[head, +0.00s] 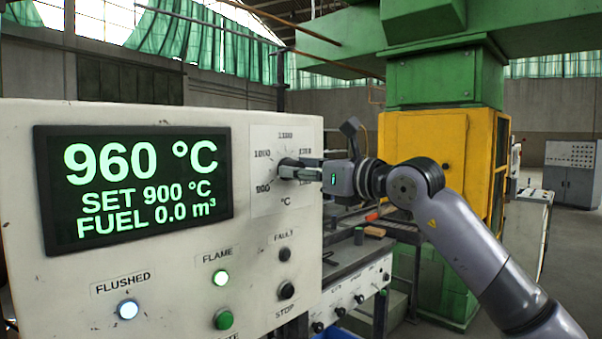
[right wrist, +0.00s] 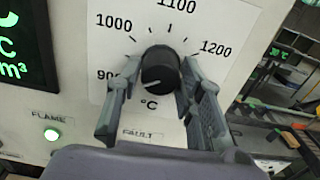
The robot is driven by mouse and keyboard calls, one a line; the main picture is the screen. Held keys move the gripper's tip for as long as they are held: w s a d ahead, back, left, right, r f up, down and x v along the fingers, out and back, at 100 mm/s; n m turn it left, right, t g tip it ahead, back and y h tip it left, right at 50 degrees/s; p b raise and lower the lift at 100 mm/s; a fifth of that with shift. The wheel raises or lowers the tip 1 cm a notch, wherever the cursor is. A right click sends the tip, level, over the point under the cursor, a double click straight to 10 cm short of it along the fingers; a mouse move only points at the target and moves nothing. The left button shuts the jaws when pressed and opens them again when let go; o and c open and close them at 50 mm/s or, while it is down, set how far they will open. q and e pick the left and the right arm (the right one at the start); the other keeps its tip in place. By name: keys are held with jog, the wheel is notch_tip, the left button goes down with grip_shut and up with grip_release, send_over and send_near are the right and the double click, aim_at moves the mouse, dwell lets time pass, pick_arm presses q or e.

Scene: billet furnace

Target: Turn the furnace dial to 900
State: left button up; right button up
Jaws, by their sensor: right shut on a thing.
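The furnace dial (right wrist: 160,66) is a round black knob on a white scale plate (right wrist: 113,50) marked 900 to 1200 and more. Its pale pointer line slants to the lower left, towards the 900 mark. My right gripper (right wrist: 157,78) is shut on the dial, one finger on each side. In the head view my right gripper (head: 300,169) reaches the dial from the right and hides most of it. The display (head: 134,186) reads 960 °C, SET 900 °C, FUEL 0.0 m³. My left gripper is not in view.
A FAULT lamp (head: 284,254) is dark, above a black STOP button (head: 286,290). A workbench (head: 352,262) stands right of the panel, before a yellow and green machine (head: 425,140).

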jog(key=o, duration=1.2)
jog(key=v, duration=1.2)
